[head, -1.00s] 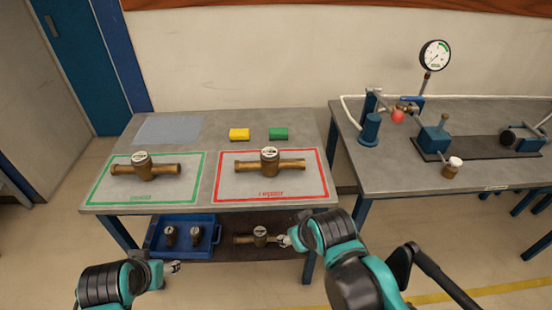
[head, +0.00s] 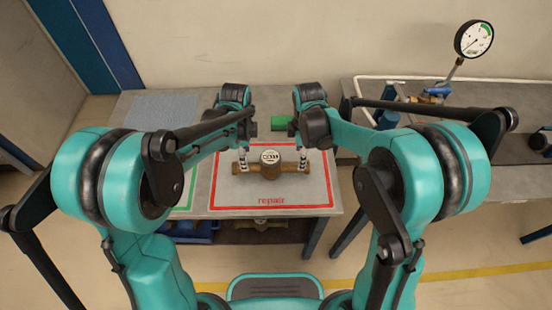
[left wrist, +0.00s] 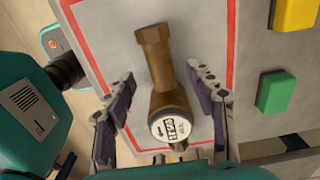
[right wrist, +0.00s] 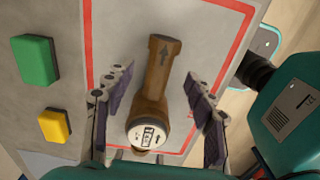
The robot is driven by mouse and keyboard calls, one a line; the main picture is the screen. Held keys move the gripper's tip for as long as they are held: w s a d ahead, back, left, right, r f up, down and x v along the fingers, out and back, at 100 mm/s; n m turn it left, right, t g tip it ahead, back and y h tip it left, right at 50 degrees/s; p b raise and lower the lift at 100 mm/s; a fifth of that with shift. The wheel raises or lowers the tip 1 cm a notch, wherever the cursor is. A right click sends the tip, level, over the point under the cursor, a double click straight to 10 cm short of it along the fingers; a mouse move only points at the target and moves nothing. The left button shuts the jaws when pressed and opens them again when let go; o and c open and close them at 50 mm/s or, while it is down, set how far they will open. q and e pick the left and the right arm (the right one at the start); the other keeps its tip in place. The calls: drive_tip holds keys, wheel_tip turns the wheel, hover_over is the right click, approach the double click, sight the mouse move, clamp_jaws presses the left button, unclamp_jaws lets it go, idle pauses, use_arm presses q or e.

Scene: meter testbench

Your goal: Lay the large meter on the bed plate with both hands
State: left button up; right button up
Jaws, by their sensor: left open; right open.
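The large brass meter (head: 270,168) with a white dial lies inside the red-framed repair zone (head: 270,207) on the left table, its pipe running left to right. My left gripper (head: 243,158) is open at its left pipe arm, and my right gripper (head: 302,160) is open at its right pipe arm. In the left wrist view the open fingers (left wrist: 165,100) stand on either side of the meter (left wrist: 160,70), with gaps. In the right wrist view the fingers (right wrist: 157,105) likewise flank the meter (right wrist: 158,80). The bed plate is not clearly visible; my right arm covers much of the right bench.
A green block (head: 280,122) lies behind the meter; a yellow block (left wrist: 297,12) shows in the left wrist view. The right bench (head: 500,180) carries a pressure gauge (head: 473,40). Below the left table, a blue tray (head: 195,230) and another meter (head: 255,223) are partly hidden.

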use_arm(q)
drive_tip(key=shift+s, duration=0.15)
use_arm(e)
drive_tip(key=shift+s, duration=0.15)
use_arm(q)
drive_tip(key=shift+f, duration=3.85)
use_arm(e)
drive_tip(key=shift+f, duration=3.85)
use_arm(q)
clamp_jaws()
use_arm(e)
clamp_jaws()
